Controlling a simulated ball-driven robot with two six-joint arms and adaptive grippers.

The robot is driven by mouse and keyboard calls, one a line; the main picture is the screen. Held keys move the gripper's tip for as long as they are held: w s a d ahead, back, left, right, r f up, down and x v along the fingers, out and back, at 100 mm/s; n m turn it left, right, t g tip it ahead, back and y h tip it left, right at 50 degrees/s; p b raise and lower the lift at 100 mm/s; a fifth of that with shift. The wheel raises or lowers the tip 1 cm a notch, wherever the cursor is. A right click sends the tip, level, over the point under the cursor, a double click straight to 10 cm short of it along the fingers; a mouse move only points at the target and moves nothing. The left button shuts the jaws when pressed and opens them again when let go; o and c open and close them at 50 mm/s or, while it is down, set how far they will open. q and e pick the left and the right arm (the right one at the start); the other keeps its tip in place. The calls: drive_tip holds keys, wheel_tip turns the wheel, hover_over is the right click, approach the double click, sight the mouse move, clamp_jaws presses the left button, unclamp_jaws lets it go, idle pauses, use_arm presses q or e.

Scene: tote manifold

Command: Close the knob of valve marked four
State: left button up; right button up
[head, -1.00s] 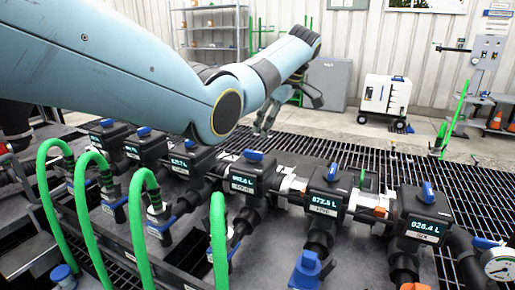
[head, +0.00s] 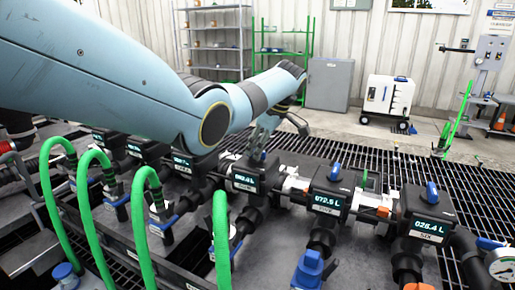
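The meter valve marked four (head: 247,180) is a black box with a lit litre display, in the middle of the row in the head view. Its blue knob on top is largely hidden behind my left gripper. My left gripper (head: 275,133) comes down over the top of this box with its fingers spread apart. The nearer fingers are right at the knob's place; whether they touch it I cannot tell. My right gripper is not in view.
Valve five (head: 329,198) and valve six (head: 427,224), with upright blue knobs, stand to the right. More valve boxes stand left, partly behind my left arm. Green hoses (head: 220,235) arch in front. Dark floor grating (head: 400,168) lies behind.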

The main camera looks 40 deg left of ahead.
use_arm(q)
clamp_jaws()
drive_tip(key=shift+r+m+p, duration=0.15)
drive_tip(key=shift+m+p, duration=0.25)
drive_tip(key=shift+p, duration=0.25)
drive_tip(key=m+t+p, duration=0.1)
drive_tip(key=m+p, duration=0.2)
drive_tip(key=p, duration=0.1)
drive_tip(key=m+t+p, duration=0.1)
drive_tip(key=m+p, duration=0.2)
drive_tip(key=m+t+p, duration=0.1)
drive_tip(key=m+p, duration=0.2)
drive_tip(key=p, duration=0.1)
drive_tip(key=shift+s+t+h+p, duration=0.25)
drive_tip(key=shift+t+h+p, duration=0.05)
drive_tip(key=shift+p, duration=0.05)
drive_tip(key=m+t+p, duration=0.1)
drive_tip(key=m+p, duration=0.1)
drive_tip(key=shift+a+m+h, duration=0.1)
drive_tip(key=shift+m+h, duration=0.2)
drive_tip(key=shift+m, duration=0.1)
drive_tip(key=shift+m+h, duration=0.3)
drive_tip(key=shift+m, duration=0.5)
drive_tip(key=shift+m+t+h+p, duration=0.55)
drive_tip(key=shift+m+t+h, duration=0.05)
drive_tip(key=shift+m, duration=1.3)
